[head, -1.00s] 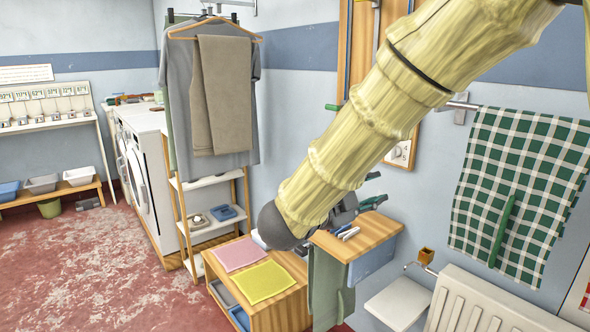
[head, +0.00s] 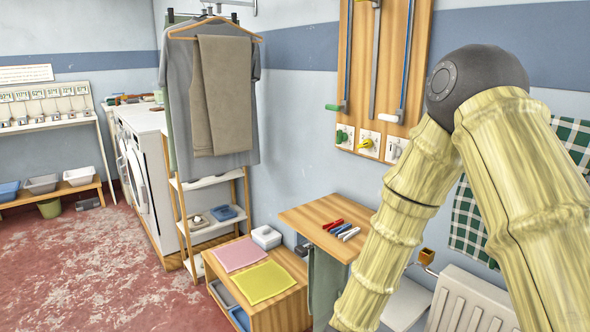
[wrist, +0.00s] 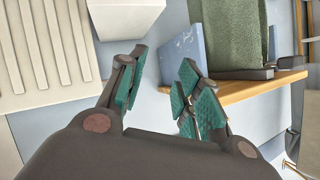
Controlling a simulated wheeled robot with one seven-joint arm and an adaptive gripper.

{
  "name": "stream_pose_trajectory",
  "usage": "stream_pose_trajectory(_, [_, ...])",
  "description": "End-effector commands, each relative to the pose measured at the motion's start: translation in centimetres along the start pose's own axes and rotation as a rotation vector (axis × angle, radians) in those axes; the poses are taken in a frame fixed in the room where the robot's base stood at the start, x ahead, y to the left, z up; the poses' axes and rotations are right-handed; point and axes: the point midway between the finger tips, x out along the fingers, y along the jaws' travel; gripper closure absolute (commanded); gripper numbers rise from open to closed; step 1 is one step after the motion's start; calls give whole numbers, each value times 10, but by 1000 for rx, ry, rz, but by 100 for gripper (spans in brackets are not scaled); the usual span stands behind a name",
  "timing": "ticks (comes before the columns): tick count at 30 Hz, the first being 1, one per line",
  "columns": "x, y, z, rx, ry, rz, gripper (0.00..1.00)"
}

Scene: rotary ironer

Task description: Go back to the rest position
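My arm is folded, with its dark elbow high at the right of the head view. The forearm runs down out of the bottom of that view, so my gripper is hidden there. In the wrist view my gripper (wrist: 160,88) shows its teal-padded fingers spread apart, with nothing held between them. Past the fingers are the wooden wall shelf (wrist: 258,92), a green cloth (wrist: 232,35) and a blue panel (wrist: 182,57). None of them is clearly touched by the fingers.
A white radiator (head: 465,302) is close by at lower right. A low wooden bench (head: 282,318) holds pink and yellow cloths. Grey clothes (head: 245,120) hang at left. The red floor (head: 90,260) is free at lower left.

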Motion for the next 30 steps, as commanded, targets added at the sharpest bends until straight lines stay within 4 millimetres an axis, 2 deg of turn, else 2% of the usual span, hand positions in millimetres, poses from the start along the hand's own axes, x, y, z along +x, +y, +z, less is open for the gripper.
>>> stream_pose_trajectory(1, [3, 22, 25, -53, -61, 6, 66])
stream_pose_trajectory(7, [-2, 102, 108, -251, -302, 14, 66])
stream_pose_trajectory(11, [-18, 157, 156, -372, -465, 19, 66])
stream_pose_trajectory(15, [-46, 218, 201, -494, -642, 23, 66])
stream_pose_trajectory(21, [-96, 298, 246, -642, -882, 24, 66])
stream_pose_trajectory(30, [-160, 375, 274, -774, -1131, 20, 66])
